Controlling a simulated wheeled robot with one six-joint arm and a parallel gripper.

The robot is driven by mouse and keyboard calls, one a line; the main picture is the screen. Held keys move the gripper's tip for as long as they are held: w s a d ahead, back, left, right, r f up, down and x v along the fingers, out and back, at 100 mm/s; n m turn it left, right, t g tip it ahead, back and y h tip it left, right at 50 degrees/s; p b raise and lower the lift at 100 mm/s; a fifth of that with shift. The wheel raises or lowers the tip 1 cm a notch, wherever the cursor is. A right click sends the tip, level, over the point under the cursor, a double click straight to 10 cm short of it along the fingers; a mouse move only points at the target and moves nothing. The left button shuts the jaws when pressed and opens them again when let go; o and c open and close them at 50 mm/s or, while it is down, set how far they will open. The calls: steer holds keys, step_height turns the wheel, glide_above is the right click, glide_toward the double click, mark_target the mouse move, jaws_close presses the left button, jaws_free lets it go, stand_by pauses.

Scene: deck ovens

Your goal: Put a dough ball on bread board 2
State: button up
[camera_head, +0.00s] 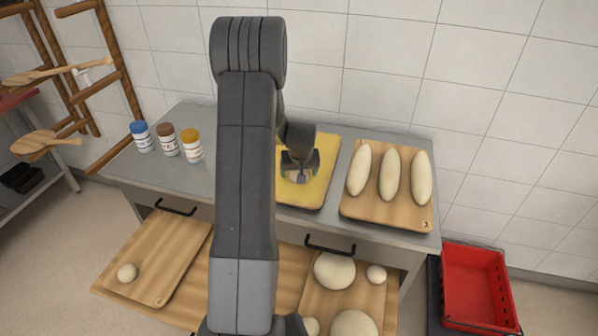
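A small dough ball (127,272) lies on the lower left wooden board (165,250), whose number mark is too small to read. More dough of different sizes, including a large ball (334,271) and a small ball (376,274), lies on the lower right wooden board (378,300). A wooden board marked 3 (385,214) on the counter carries three long loaves. I cannot make out a mark for bread board 2. My gripper (299,178) points down over the yellow board (323,175). A small pale patch shows between its fingers; I cannot tell whether it is held.
Three jars with blue, brown and orange lids (168,140) stand at the counter's left. A red crate (477,289) is at the lower right. Wooden peels (45,143) and a rack are at the left. My arm hides the counter's middle. A tiled wall stands behind.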

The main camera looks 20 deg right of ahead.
steer(key=b+v, duration=0.2)
steer(key=v, duration=1)
stand_by(0.3)
